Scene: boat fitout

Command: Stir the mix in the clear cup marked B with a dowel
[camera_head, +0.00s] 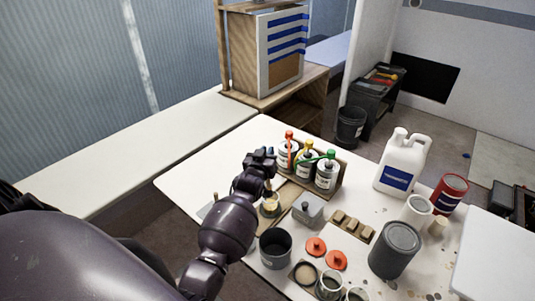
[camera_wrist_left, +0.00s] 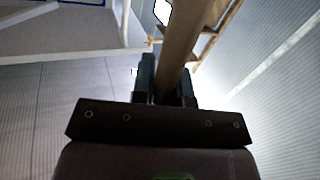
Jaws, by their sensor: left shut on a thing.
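My left gripper (camera_head: 262,160) is over the table, just above and behind a small clear cup (camera_head: 270,208) with a yellowish mix in it. Any letter on this cup is too small to read. In the left wrist view the gripper (camera_wrist_left: 167,90) is shut on a pale wooden dowel (camera_wrist_left: 180,42), which runs up out of the frame between the fingers. In the head view the dowel is hard to make out, so I cannot tell whether its end is in the mix. My right gripper is not in view.
Bottles with red, yellow and green tops (camera_head: 306,166) stand close right of the gripper. A grey box (camera_head: 308,208), a dark open pot (camera_head: 275,248) and orange lids (camera_head: 326,252) lie nearer. A white jug (camera_head: 402,162) and a grey can (camera_head: 394,250) stand at right.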

